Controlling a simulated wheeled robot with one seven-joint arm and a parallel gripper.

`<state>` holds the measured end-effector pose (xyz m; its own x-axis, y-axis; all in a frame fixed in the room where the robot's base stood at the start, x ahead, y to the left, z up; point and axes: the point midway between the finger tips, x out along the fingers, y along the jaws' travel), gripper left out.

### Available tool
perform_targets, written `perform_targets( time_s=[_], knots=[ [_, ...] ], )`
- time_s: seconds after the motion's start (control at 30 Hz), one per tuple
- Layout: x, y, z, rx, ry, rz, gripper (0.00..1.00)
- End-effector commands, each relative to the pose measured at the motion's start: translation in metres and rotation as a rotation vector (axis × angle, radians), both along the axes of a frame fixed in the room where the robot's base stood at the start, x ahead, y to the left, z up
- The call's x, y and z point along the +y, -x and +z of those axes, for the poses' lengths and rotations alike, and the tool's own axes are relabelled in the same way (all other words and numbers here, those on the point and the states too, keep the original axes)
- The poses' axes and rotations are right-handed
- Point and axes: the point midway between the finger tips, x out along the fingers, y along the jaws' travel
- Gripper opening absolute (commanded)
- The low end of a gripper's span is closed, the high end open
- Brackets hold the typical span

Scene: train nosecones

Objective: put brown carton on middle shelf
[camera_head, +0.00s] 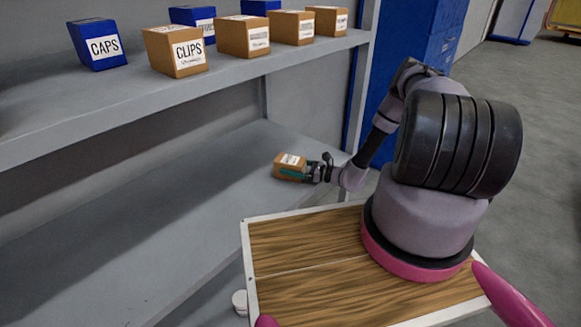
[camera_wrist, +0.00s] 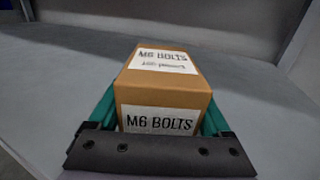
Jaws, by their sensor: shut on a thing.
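The brown carton (camera_head: 287,171) is at the right end of the lower visible grey shelf (camera_head: 190,195) in the head view. In the wrist view the carton (camera_wrist: 160,85) carries white labels reading M6 BOLTS on its top and near face. My gripper (camera_head: 306,172) is shut on it, with a teal finger (camera_wrist: 103,108) along each side. The carton looks upright and at or just above the shelf surface. I cannot tell whether its underside touches the shelf.
The upper shelf (camera_head: 110,100) holds several blue and brown boxes, among them a CAPS box (camera_head: 95,44) and a CLIPS box (camera_head: 175,50). A grey post (camera_head: 363,80) stands at the shelf's right end. The lower shelf is clear left of the carton.

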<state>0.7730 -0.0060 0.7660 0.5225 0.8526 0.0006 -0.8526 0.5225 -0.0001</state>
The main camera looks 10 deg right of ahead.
Motion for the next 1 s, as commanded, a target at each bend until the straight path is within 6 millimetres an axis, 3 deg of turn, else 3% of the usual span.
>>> perform_targets(
  time_s=[0.03, 0.07, 0.1, 0.47, 1.0],
  knots=[
    [0.0, 0.0, -0.001, -0.001, -0.001, 0.0, 0.0],
    [0.0, 0.0, -0.002, 0.0, 0.0, 0.0, 0.94],
    [0.0, 0.0, -0.001, 0.0, 0.0, 0.0, 1.0],
    [-0.006, 0.003, 0.001, 0.001, 0.001, -0.002, 1.0],
    [-0.092, 0.056, 0.002, 0.001, 0.001, -0.002, 1.0]
  ],
)
